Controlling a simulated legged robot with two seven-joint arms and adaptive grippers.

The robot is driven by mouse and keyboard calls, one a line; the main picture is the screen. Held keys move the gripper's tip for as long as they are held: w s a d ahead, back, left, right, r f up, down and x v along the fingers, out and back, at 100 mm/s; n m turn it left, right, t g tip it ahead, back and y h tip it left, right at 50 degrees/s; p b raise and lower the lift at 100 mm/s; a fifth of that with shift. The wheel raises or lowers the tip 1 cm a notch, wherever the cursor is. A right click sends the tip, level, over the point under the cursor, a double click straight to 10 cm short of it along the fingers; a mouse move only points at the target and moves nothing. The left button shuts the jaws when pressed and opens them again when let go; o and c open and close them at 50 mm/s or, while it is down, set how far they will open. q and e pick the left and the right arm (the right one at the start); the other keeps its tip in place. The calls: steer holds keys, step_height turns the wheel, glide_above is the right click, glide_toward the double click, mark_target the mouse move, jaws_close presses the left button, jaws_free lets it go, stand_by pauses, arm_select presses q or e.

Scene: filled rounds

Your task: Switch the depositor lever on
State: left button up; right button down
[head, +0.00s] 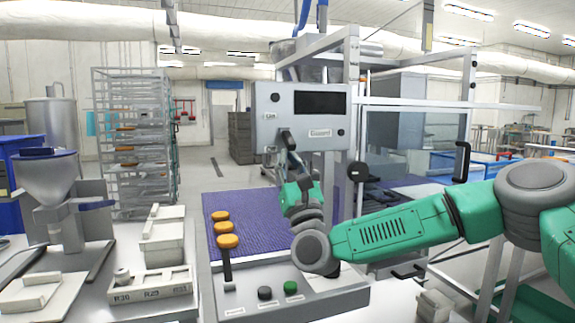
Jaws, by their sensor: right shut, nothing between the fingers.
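The grey depositor control panel (262,100) hangs at the middle of the head view, with a dark display, a knob and small labels. My right arm comes in from the right and bends up to the panel. My right gripper (289,142) is shut and empty, its dark fingertips at the panel's lower left part, between two small labels. The depositor lever seems to be at this spot. The fingers overlap it, so I cannot tell its position or whether they touch it. My left gripper is not in view.
Orange-topped rounds (220,216) stand on the purple belt (255,222). A lower console has a black upright handle (228,268), a black button (265,293) and a green button (291,287). White trays (150,290) and a hopper (48,172) stand at left. A metal frame rises behind my arm.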

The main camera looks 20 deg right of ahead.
steer(key=shift+r, duration=0.1)
steer(key=shift+s+r+g+p, duration=0.1)
steer(key=shift+s+g+p, duration=0.1)
steer(key=shift+g+p, duration=0.2)
